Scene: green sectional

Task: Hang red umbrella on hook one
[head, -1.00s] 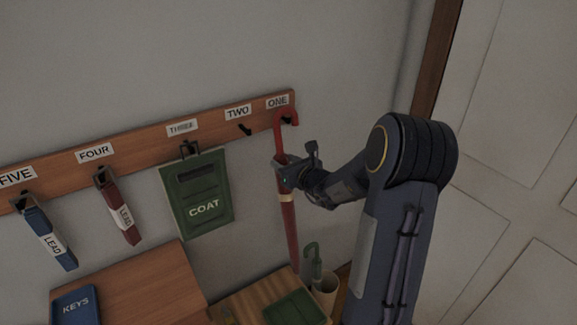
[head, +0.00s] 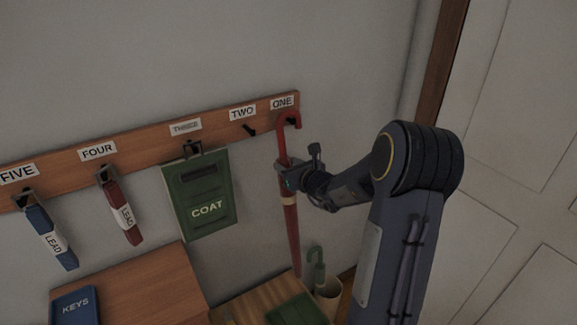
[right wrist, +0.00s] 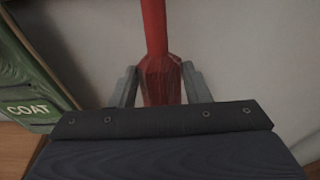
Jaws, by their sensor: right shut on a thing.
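The red umbrella (head: 291,225) hangs upright in front of the wall, its crook handle at the top beside the ONE label (head: 283,102). My right gripper (head: 286,172) is shut on the umbrella's upper part, below the crook. In the right wrist view the red umbrella (right wrist: 160,75) stands between the two grey fingers (right wrist: 160,88). The crook is at the right end of the wooden hook rail (head: 215,123). It covers hook one, so I cannot tell whether it rests on that hook. My left gripper is not in view.
Hook two (head: 249,129) is empty. Below stand a bench with a KEYS tray (head: 75,306) and a bin (head: 328,292) holding a green umbrella (head: 316,268). A door is at right.

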